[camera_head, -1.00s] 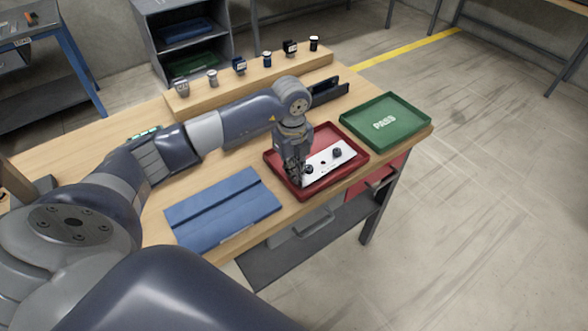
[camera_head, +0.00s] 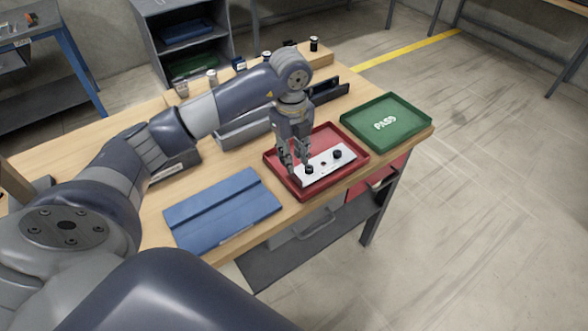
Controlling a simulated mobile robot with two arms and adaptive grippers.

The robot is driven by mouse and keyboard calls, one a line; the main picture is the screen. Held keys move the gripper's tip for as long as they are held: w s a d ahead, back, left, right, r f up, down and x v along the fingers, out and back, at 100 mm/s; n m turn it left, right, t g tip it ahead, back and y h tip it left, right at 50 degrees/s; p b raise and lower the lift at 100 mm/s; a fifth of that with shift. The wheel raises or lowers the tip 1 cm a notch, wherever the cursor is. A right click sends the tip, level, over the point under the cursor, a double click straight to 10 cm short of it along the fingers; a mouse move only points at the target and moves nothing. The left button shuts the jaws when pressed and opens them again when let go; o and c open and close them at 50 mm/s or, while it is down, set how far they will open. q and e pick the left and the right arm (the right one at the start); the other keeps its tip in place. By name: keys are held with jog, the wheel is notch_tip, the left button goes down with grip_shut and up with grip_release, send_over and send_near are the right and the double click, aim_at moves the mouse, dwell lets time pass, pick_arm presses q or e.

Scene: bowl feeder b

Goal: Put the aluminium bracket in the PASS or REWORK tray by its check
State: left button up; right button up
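The aluminium bracket (camera_head: 326,163) is a pale flat plate with dark round marks or holes. It lies in the red tray (camera_head: 357,164), whose lettering I cannot see. The green tray (camera_head: 411,113) marked PASS is beside it to the right and holds nothing. My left gripper (camera_head: 296,166) is over the left part of the red tray, above the near left end of the bracket. Its fingers are spread apart and hold nothing visible. My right gripper is not in view.
A blue folded mat or fixture (camera_head: 222,209) lies left of the red tray. A wooden riser (camera_head: 318,62) with small parts stands along the back edge, partly behind my arm. A dark open holder (camera_head: 328,91) stands behind the trays. A grey bin (camera_head: 243,131) is under my forearm.

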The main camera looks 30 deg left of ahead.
pick_arm(q)
notch_tip(320, 180, up, 7)
jog(key=b, duration=0.1)
jog(key=shift+s, duration=0.1)
dwell(0.6)
